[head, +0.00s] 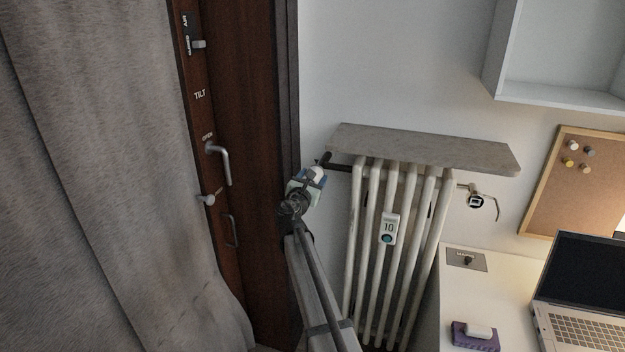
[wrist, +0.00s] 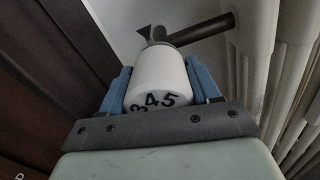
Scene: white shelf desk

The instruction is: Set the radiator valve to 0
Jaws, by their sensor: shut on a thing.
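The white radiator valve knob (wrist: 160,78) sits between the two blue fingers of my gripper (wrist: 163,88) in the wrist view. The fingers are shut on it from both sides. Black digits 3, 4 and 5 show on the knob's near rim. A dark pipe (wrist: 203,28) runs from behind the knob toward the radiator. In the head view my gripper (head: 308,184) is at the upper left of the radiator (head: 365,230), around the white knob (head: 318,172). The gripper hides much of the knob there, and no digits are readable in that view.
A stone shelf (head: 425,148) tops the radiator, and a small device reading 10 (head: 388,228) hangs on its ribs. A dark wooden door (head: 245,120) with a handle (head: 220,162) and a grey curtain (head: 100,180) stand left. A white desk (head: 490,300) with a laptop (head: 585,290) is right.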

